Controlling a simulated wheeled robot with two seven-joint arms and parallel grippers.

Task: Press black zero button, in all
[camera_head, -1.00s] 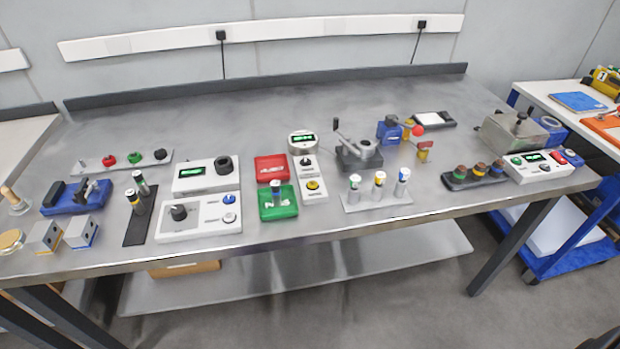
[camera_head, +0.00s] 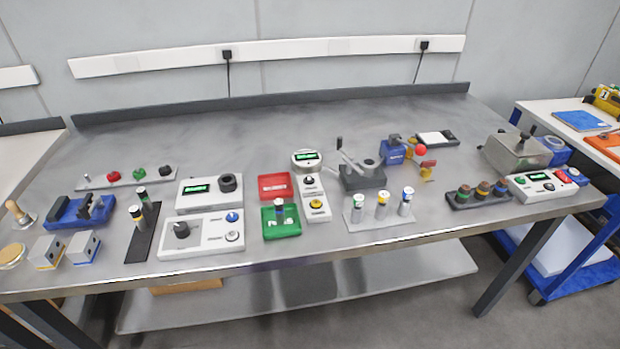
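Several black buttons or knobs show, and I cannot read which one is marked zero. A white box (camera_head: 527,189) with a green display at the right end of the table has a black button (camera_head: 549,187) beside a green one. A small white panel (camera_head: 313,192) in the middle has a black-topped button (camera_head: 309,181) above a yellow one. A grey rail (camera_head: 127,180) at the back left carries a black button (camera_head: 166,171) with red and green ones. Neither of my grippers is in view.
The metal table (camera_head: 270,128) is clear toward the back. White control boxes (camera_head: 203,246), red (camera_head: 265,196) and green (camera_head: 269,231) trays, a clamp-like device (camera_head: 361,177) and upright cylinders stand along its front half. A blue cart (camera_head: 594,270) stands at the right.

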